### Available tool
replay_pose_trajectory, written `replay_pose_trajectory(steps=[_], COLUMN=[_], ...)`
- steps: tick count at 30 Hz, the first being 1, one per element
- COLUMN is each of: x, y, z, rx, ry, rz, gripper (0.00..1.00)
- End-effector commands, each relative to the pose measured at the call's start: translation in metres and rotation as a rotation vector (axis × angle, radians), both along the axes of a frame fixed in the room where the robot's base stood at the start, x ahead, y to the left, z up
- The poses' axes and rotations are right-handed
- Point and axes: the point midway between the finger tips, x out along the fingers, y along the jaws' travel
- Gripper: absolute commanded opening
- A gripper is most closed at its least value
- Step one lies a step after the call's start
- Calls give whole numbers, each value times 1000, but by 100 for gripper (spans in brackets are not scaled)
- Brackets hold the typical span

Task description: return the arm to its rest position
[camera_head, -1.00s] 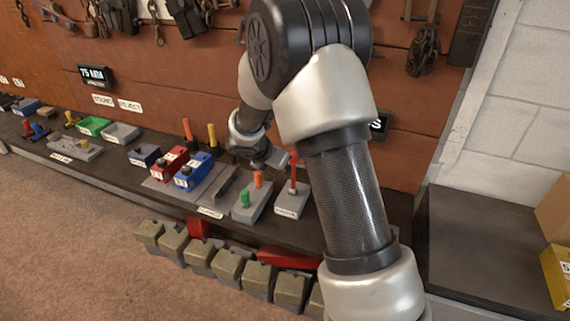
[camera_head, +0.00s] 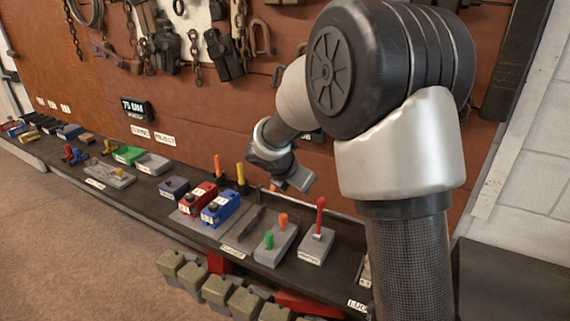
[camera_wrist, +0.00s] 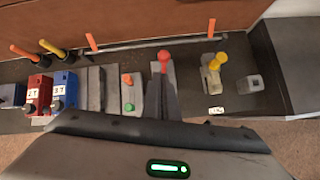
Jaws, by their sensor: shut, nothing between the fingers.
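My gripper (camera_head: 298,178) shows in the head view at the end of my bent arm, above the bench and in front of the red-brown back panel. It is shut with nothing in it and touches no object. In the head view it appears above the red and blue boxes and the red-handled block. In the wrist view the gripper's dark body with a green light fills the bottom, and its fingertips cannot be made out. My upper arm hides the right part of the bench in the head view.
The bench holds a red box (camera_head: 198,197), a blue box (camera_head: 221,208), a block with green and orange pegs (camera_head: 275,245) and a red-handled block (camera_head: 317,246). A yellow-handled fixture (camera_wrist: 211,75) stands farther right. Chains and tools hang on the panel. Olive blocks (camera_head: 218,292) line the bench front.

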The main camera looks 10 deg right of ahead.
Motion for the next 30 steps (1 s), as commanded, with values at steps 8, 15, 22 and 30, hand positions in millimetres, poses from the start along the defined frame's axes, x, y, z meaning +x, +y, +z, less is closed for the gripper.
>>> replay_pose_trajectory(steps=[8,15,22,30], x=[-104,-224,-300,-321], y=[-32,-28,-1,11], z=[90,128,131,129], rx=[376,842,1206,1323], ry=[-247,-440,-483,-468], rz=[-610,-1267,-1742,-1901], gripper=[0,0,0,0])
